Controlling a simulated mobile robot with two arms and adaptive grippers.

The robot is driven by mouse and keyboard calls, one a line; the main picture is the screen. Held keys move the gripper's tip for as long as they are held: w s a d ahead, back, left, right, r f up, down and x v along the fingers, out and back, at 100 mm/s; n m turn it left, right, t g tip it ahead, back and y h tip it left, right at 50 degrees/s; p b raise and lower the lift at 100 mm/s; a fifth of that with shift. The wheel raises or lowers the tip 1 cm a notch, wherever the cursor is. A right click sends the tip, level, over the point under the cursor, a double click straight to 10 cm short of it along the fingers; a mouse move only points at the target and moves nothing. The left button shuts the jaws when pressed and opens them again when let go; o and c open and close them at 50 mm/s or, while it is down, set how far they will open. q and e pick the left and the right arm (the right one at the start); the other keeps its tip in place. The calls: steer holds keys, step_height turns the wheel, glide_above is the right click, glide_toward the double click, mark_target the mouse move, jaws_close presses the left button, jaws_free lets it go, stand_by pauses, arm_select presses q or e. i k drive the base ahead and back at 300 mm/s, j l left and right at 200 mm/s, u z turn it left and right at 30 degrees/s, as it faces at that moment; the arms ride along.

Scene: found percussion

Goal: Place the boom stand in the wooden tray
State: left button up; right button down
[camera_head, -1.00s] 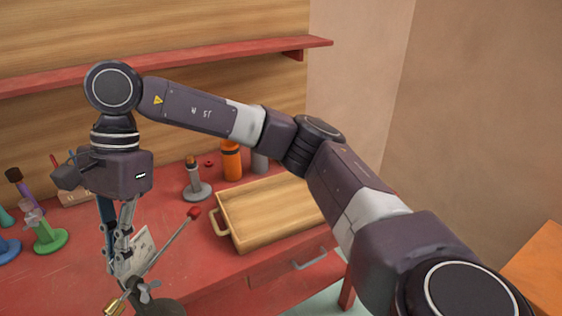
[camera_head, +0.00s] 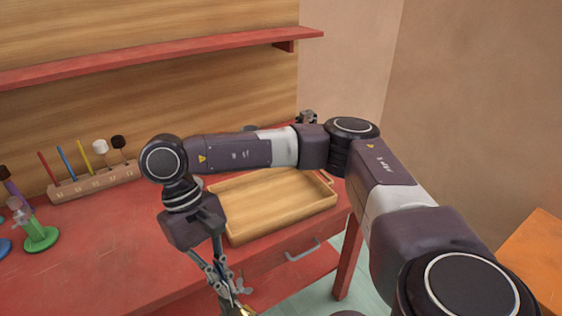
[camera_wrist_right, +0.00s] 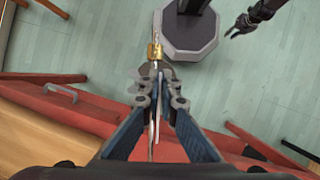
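My right gripper (camera_head: 218,272) hangs in front of the red workbench, left of and below the wooden tray. It is shut on the boom stand (camera_head: 240,285). In the head view only a wing nut and a gold piece of the stand show by the fingers; the rest is out of frame or hidden. In the right wrist view a thin silver rod with a gold collar (camera_wrist_right: 155,52) runs between the fingers (camera_wrist_right: 158,85). The wooden tray (camera_head: 275,207) lies on the bench's right end, flat and empty. My left gripper (camera_wrist_right: 243,25) shows at the wrist view's top, its dark prongs apart.
A wooden rack (camera_head: 95,182) with coloured sticks and mallets stands at the back left of the bench (camera_head: 110,240). A green-based stand (camera_head: 40,237) is at the far left. A red shelf (camera_head: 150,57) crosses the wall above. My right arm passes over the tray's back edge.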

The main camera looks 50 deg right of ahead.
mark_target(259, 206)
steer(key=z, duration=1.35)
